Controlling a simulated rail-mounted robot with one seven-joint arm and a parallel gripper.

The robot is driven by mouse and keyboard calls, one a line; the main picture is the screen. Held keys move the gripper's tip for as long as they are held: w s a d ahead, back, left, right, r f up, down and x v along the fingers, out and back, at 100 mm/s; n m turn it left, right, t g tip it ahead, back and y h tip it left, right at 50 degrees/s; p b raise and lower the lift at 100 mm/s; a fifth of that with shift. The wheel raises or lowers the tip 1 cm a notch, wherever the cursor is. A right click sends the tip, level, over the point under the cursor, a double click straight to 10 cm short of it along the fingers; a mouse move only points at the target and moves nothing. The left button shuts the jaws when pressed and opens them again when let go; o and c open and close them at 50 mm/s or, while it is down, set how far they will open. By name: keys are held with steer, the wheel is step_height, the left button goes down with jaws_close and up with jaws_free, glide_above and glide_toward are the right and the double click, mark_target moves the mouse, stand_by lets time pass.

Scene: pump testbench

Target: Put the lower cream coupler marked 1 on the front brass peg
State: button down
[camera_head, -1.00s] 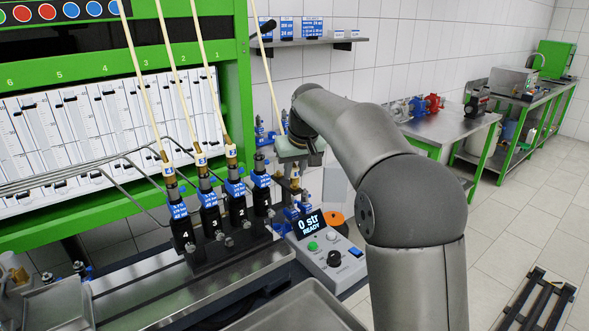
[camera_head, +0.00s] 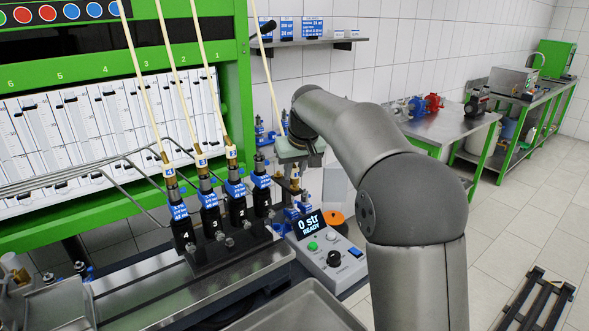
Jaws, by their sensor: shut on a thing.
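My gripper (camera_head: 296,160) is beyond the test bench, at the end of my arm, small and partly hidden by its own pale green-grey body. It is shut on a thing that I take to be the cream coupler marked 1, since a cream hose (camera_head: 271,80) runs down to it. A small brass part (camera_head: 295,173) shows just under the gripper. I cannot tell whether it is the front brass peg or the coupler's end, nor whether they touch.
Black injector 1 (camera_head: 261,184) has no hose on top. Injectors 2 (camera_head: 236,196), 3 (camera_head: 210,209) and 4 (camera_head: 183,222) carry hoses with couplers. A control box (camera_head: 327,252) reading "0 str READY" stands in front, and an empty tray (camera_head: 300,300) is nearer.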

steer(key=shift+f+b, duration=0.4)
steer(key=shift+f, duration=0.2)
steer(key=c, duration=1.5)
jaws_free()
steer(key=shift+c, duration=0.2)
steer(key=shift+r, duration=0.1)
steer(key=p+v, duration=0.5)
steer(key=v, duration=0.6)
steer(key=shift+p, duration=0.35)
steer(key=shift+w, duration=0.1)
steer(key=s+d+f+m+g, duration=0.1)
steer(key=s+d+f, duration=0.2)
steer(key=s, duration=0.9)
steer(key=s+d+f+m+g+h, duration=0.1)
steer(key=s+d+f, duration=0.1)
steer(key=s+f, duration=0.6)
steer(key=s+d+f+m+g, duration=0.1)
steer(key=s+d+f, duration=0.2)
steer(key=s, duration=1.3)
step_height(320, 180, down, 4)
steer(key=shift+s+d+r+m+h, duration=0.15)
steer(key=shift+s+d+m+h, duration=0.15)
steer(key=shift+d+m, duration=0.1)
